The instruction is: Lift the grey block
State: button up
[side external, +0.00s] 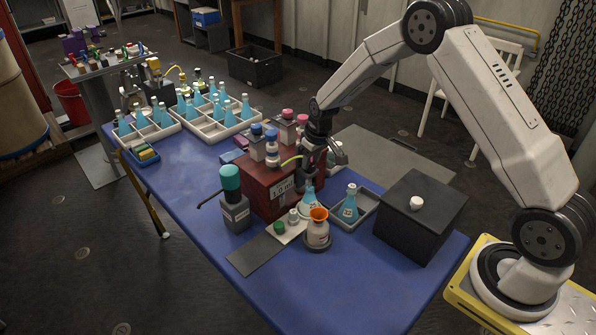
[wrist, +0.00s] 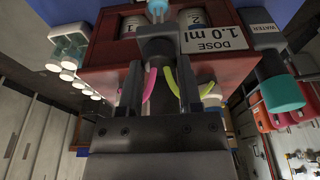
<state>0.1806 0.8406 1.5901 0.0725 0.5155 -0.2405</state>
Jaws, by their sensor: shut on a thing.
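My gripper (side external: 308,178) is at the front of the red dosing box, pointing down. In the wrist view its two fingers (wrist: 159,95) are closed in on a dark grey block (wrist: 157,46), which stands in front of the box. A pink tube (wrist: 150,82) and a yellow-green tube (wrist: 174,86) hang beside the block between the fingers. In the side view my gripper mostly hides the block, and I cannot tell whether it is clear of its support.
The red box (side external: 263,190) bears several capped bottles. A grey water bottle (side external: 236,215) with a teal cap stands at its left. An orange-topped flask (side external: 317,230), a tray with a blue flask (side external: 350,206) and a black box (side external: 420,220) stand close by. The blue table's (side external: 340,290) front is clear.

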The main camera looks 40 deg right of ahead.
jog(key=shift+r, duration=1.95)
jog(key=o, duration=0.9)
jog(key=shift+o, duration=0.2)
jog(key=shift+r, duration=0.1)
notch_tip(320, 180, up, 7)
jog(key=shift+s+a, duration=0.1)
jog(key=s+a, duration=0.4)
jog(key=s, duration=0.8)
jog(key=s+a+f, duration=0.1)
jog(key=s+a, duration=0.3)
jog(key=s, duration=0.8)
jog(key=shift+s+a+f, duration=0.15)
jog(key=shift+s+a, duration=0.1)
jog(key=shift+a, duration=0.15)
